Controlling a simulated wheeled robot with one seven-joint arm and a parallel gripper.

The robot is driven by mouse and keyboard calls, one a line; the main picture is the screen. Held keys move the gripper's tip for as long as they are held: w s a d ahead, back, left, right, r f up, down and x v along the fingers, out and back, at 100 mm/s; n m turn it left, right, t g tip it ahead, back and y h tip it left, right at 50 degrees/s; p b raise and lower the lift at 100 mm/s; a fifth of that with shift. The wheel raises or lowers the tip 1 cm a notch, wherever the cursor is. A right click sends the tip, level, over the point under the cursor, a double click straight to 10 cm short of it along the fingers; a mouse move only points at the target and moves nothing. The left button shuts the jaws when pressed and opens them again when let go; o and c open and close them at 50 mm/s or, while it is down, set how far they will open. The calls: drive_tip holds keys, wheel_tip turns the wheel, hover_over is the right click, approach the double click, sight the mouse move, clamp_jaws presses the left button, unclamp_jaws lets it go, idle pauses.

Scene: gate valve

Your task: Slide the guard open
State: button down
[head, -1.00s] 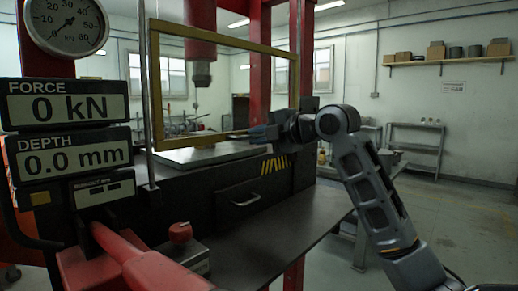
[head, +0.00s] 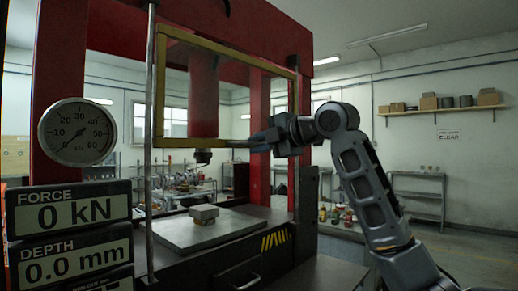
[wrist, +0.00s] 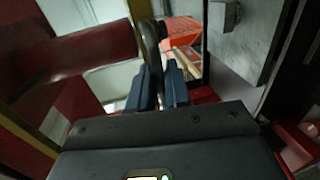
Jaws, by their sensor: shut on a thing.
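The guard (head: 228,40) is a yellow frame around a clear pane, in front of the red press. It hangs raised, its bottom bar well above the press bed (head: 190,236). A steel guide rod (head: 150,190) runs along its left side. My gripper (head: 258,139) is at the guard's lower right corner, shut on the guard's handle. In the wrist view my blue fingers (wrist: 158,90) close around a dark upright bar (wrist: 152,45), the handle. The exact contact is partly hidden by the fingers.
A small metal block (head: 204,213) sits on the bed under the red ram (head: 204,95). A dial gauge (head: 77,132) and a force and depth readout (head: 68,235) stand at the left. In the wrist view an orange crate (wrist: 182,30) lies beyond the fingers.

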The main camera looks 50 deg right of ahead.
drive_tip(key=c, duration=1.3)
unclamp_jaws()
drive_tip(key=shift+b+v, duration=0.9)
drive_tip(key=shift+v, duration=3)
